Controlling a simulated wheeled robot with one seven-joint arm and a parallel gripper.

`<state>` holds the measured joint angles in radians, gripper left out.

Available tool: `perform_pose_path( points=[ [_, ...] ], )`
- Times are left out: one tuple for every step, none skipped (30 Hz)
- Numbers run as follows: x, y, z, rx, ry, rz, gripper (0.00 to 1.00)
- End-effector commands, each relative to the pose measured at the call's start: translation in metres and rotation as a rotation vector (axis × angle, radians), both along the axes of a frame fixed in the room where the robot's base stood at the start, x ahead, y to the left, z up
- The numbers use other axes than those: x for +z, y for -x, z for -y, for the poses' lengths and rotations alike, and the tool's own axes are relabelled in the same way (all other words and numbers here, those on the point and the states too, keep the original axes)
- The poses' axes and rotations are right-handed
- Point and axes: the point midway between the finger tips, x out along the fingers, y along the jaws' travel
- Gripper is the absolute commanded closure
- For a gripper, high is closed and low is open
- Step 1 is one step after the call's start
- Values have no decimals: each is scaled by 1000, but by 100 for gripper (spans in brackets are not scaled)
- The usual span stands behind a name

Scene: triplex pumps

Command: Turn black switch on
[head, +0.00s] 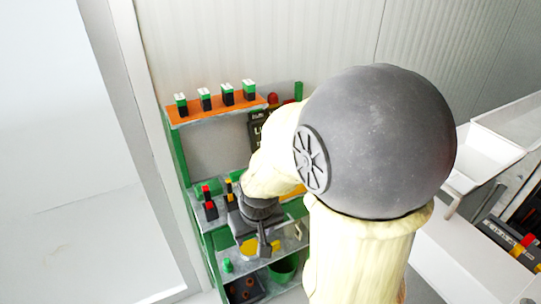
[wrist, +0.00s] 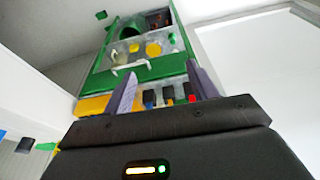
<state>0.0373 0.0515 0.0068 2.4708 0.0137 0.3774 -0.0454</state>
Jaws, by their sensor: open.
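My gripper (head: 262,232) is in front of the middle of a green shelf unit, below my large arm links. In the wrist view my gripper (wrist: 160,72) shows two purple-grey fingers spread apart with nothing held. Several small black switch-like blocks with blue and red parts, one of them a black block (wrist: 168,95), show between and beside the fingers. I cannot tell whether they touch. In the head view a black and red block (head: 210,209) stands on the middle shelf, left of my gripper. Which one is the black switch, and its position, I cannot tell.
The green shelf unit (head: 177,150) has an orange top board (head: 215,108) bearing several black blocks with green and white tops. A green round container (head: 284,270) sits low. White bins (head: 485,155) stand at right. My arm hides much of the shelves.

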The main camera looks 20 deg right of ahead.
Motion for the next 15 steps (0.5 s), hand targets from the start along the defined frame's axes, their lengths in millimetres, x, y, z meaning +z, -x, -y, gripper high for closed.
perform_pose_path(
  points=[
    [9,-18,6,-5,1,4,42],
    [13,-29,10,-5,2,9,42],
    [19,-46,16,-3,2,15,42],
    [23,-59,22,-2,3,18,42],
    [27,-72,27,0,3,23,42],
    [33,-90,35,0,3,29,42],
    [36,-103,42,3,3,34,42],
    [40,-115,49,4,3,38,42],
    [45,-132,59,5,3,45,42],
    [48,-144,66,9,3,50,42],
    [51,-156,74,9,2,56,42],
    [56,-171,85,10,0,63,42],
    [58,-181,94,13,0,69,42],
    [61,-192,103,13,-1,75,42],
    [64,-206,116,15,-2,83,42]
  ],
)
